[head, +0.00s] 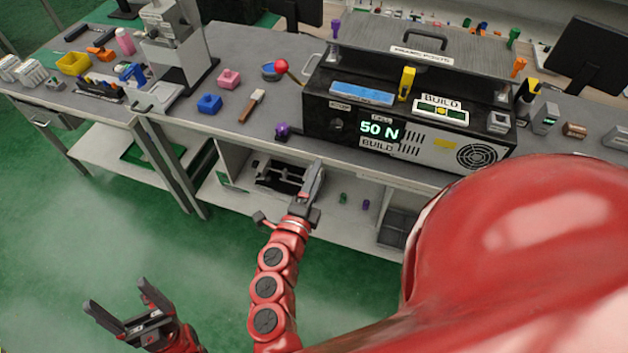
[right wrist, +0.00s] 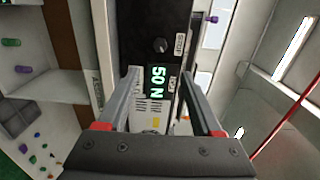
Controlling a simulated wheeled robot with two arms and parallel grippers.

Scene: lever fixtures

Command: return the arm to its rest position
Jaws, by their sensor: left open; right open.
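My right gripper (head: 288,192) is open and empty in front of the workbench edge, below and left of the machine. In the right wrist view its open fingers (right wrist: 158,72) frame the display that reads "50 N", with nothing between them. The black machine (head: 320,117) sits on the bench and carries the display (head: 379,131). A lever with a red ball knob (head: 281,66) stands at the machine's left side, apart from the gripper. My left gripper (head: 122,308) is open and empty at the lower left, over the green floor.
A lower shelf (head: 335,210) lies beneath. Open green floor (head: 110,235) is at the left.

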